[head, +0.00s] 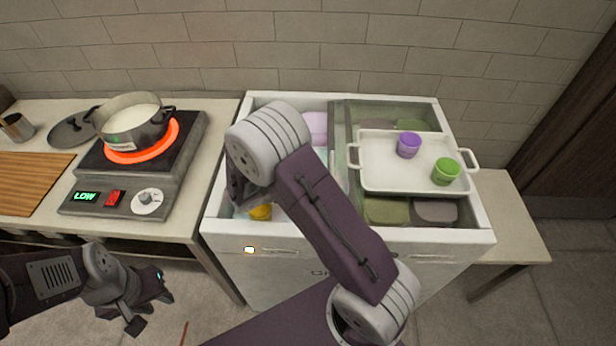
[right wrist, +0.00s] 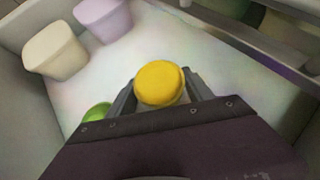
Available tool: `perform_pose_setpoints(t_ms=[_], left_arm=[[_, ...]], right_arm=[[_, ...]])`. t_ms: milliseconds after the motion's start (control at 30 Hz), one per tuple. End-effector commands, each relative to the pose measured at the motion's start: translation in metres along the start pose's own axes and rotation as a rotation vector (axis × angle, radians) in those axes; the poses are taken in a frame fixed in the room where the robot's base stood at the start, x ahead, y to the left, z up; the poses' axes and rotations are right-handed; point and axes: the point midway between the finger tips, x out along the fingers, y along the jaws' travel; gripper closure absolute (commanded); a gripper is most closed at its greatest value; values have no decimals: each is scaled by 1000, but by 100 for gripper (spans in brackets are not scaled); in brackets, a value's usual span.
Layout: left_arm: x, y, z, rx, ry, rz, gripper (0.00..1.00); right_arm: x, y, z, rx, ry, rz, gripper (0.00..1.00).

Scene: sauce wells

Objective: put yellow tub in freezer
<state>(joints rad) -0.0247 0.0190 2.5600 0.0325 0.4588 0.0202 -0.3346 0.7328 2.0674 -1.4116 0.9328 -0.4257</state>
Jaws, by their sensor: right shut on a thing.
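The yellow tub (right wrist: 159,84) has a round yellow lid and is between the fingers of my right gripper (right wrist: 163,96), which is shut on it. In the head view the yellow tub (head: 261,212) shows inside the open left part of the white chest freezer (head: 245,227), partly hidden by my right arm. In the right wrist view it is over the frosty freezer floor (right wrist: 150,45); whether it touches the floor I cannot tell. My left gripper (head: 150,308) is open and empty in front of the counter, left of the freezer.
In the freezer are a cream tub (right wrist: 55,50), a lavender tub (right wrist: 103,18) and a green item (right wrist: 97,111). A white tray (head: 385,182) with purple (head: 408,145) and green (head: 446,172) tubs rests over the freezer's right side. A pot (head: 133,125) sits on a glowing burner (head: 175,140).

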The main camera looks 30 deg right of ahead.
Motion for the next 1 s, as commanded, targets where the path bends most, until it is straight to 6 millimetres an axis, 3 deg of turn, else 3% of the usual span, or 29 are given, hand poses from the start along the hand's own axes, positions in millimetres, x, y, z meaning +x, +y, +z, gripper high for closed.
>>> perform_pose_setpoints(t_ms=[167,233,667,700,733,1000], left_arm=[[2,0,0,0,0,0,68],[6,0,0,0,0,0,68],[10,0,1,0,0,0,68],[8,0,1,0,0,0,68],[8,0,1,0,0,0,68],[8,0,1,0,0,0,68]], right_arm=[[29,-1,22,5,-1,-4,89],[36,-1,16,-1,0,-3,89],[40,0,10,1,-1,-1,89],[39,0,11,1,0,-1,29],[39,0,11,1,0,-1,21],[39,0,11,1,0,-1,19]])
